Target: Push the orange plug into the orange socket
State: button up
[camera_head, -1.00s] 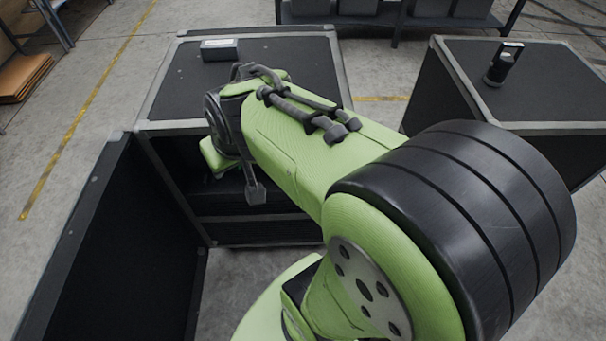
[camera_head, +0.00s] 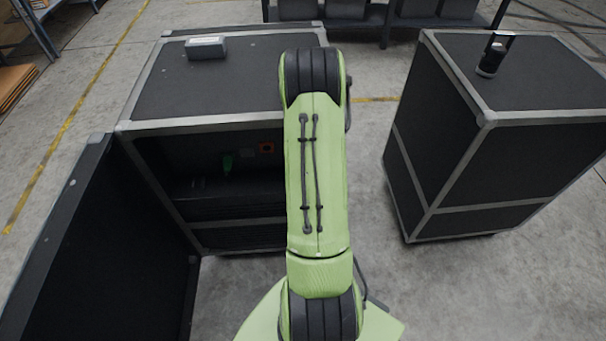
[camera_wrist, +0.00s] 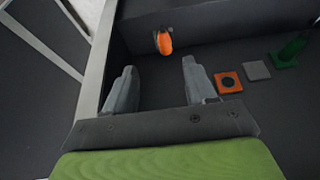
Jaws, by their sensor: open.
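The orange plug (camera_wrist: 164,42) shows at the upper middle of the wrist view, beyond my fingertips. Its far end meets a dark part, and what holds it is unclear. In the head view my arm hides the gripper and the orange plug.
The case's metal-edged frame (camera_wrist: 95,65) runs close to my left finger. A grey box (camera_head: 205,48) sits on the case. Another black case (camera_head: 480,140) stands to the right.

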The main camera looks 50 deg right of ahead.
jog(key=b+x, duration=0.2)
jog(key=x, duration=0.8)
jog(key=shift+w+f, duration=0.2)
jog(key=b+x, duration=0.2)
jog(key=x, duration=0.3)
jog(key=shift+w+f, duration=0.15)
jog(key=shift+w, duration=0.05)
jog(key=shift+a, duration=0.1)
